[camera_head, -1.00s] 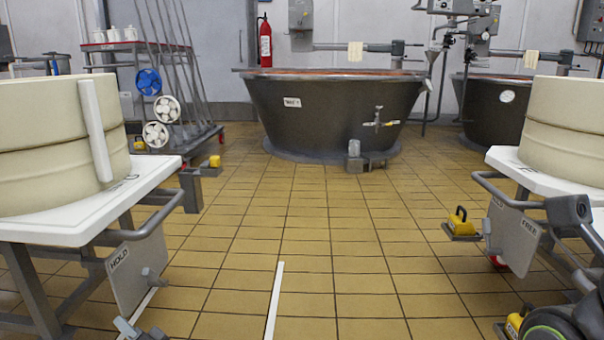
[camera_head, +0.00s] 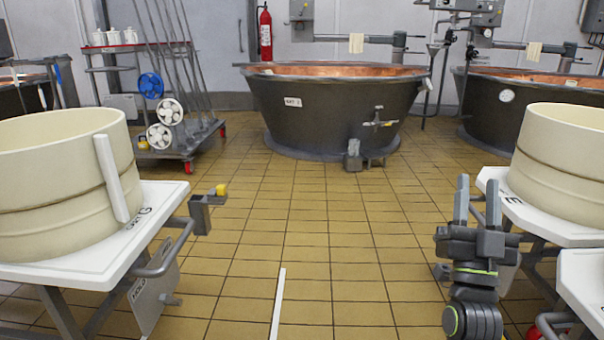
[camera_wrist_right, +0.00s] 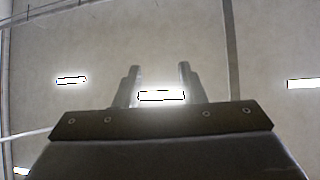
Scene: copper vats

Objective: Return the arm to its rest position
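My right gripper (camera_head: 477,202) stands upright at the lower right of the head view, its two fingers pointing up and spread apart. Nothing is between them. In the right wrist view the same gripper (camera_wrist_right: 160,88) is open and empty, against the ceiling with its bright lamps. The right arm's lower links are cut off by the bottom edge of the head view. My left gripper is not in view.
A white table (camera_head: 75,262) with a cream mould (camera_head: 60,225) stands at left. Another white table (camera_head: 497,183) with a cream mould (camera_head: 560,185) stands close right of my right gripper. A copper vat (camera_head: 335,115) is farther back.

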